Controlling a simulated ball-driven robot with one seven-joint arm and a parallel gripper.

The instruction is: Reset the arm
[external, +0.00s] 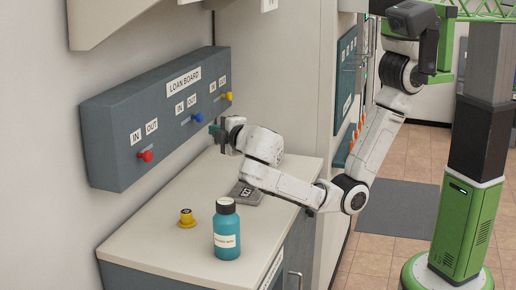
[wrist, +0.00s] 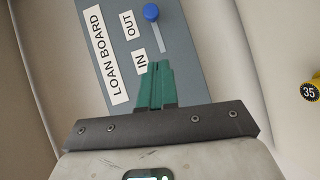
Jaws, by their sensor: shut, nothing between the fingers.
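My gripper (external: 214,130) is at the end of my white arm, in front of the grey loan board (external: 110,112) on the wall, close to the blue knob (external: 197,118) and below the yellow knob (external: 227,96). In the wrist view its green fingers (wrist: 155,84) are together and empty. Beyond them the board (wrist: 120,42) shows a blue knob (wrist: 151,12) at the OUT end of its slot. The fingers appear apart from this knob.
A red knob (external: 145,156) is on the board's left. On the counter (external: 150,233) stand a teal bottle (external: 227,232) and a small yellow object (external: 186,217). A grey item (external: 246,193) lies under my arm. The counter's front left is clear.

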